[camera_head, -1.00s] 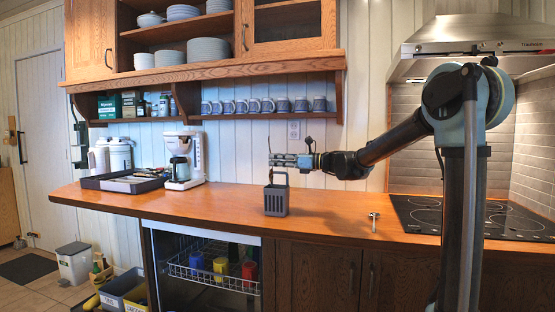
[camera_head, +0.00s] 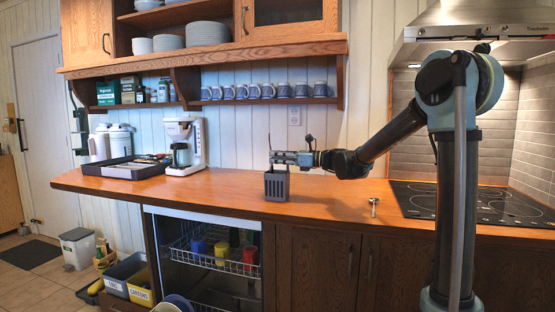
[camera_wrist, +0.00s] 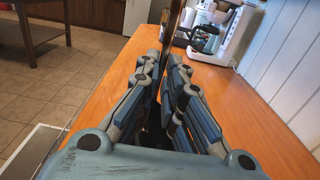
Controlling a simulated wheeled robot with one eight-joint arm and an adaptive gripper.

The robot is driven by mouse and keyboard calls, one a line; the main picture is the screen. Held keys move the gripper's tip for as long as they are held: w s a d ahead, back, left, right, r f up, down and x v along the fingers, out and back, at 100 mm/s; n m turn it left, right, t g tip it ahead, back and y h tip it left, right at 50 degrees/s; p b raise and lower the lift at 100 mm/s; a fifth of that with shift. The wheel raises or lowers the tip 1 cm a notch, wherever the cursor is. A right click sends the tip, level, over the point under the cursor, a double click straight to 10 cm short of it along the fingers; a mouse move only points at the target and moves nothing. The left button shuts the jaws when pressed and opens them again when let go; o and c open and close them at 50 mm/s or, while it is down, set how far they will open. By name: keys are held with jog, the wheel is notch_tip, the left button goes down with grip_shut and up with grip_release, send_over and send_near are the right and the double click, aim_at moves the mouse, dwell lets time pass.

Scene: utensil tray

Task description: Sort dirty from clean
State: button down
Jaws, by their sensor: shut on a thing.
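My gripper (camera_head: 272,158) is shut on a thin, dark, upright utensil (camera_head: 269,142), whose upper part stands above the fingers. In the wrist view the utensil (camera_wrist: 173,38) rises between the fingers; its lower end is hidden, so I cannot tell its kind or whether it is dirty. The gripper is just above a grey slotted caddy (camera_head: 277,187) on the wooden counter. I cannot tell whether the utensil reaches into the caddy. A dark tray (camera_head: 122,171) with utensils lies at the counter's left. A small metal utensil (camera_head: 374,207) lies alone right of the caddy.
A white coffee maker (camera_head: 185,148) stands beside the tray. A cooktop (camera_head: 465,203) fills the right side. Below the counter, a wire rack (camera_head: 205,259) holds coloured cups. Labelled bins (camera_head: 125,275) stand on the floor. The counter between caddy and coffee maker is clear.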

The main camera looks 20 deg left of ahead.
jog(key=c, duration=1.6)
grip_release()
jog(key=shift+c, duration=0.2)
jog(key=shift+d, duration=0.1)
jog(key=d, duration=1.2)
jog(key=shift+s, duration=0.15)
jog(key=shift+a, duration=0.1)
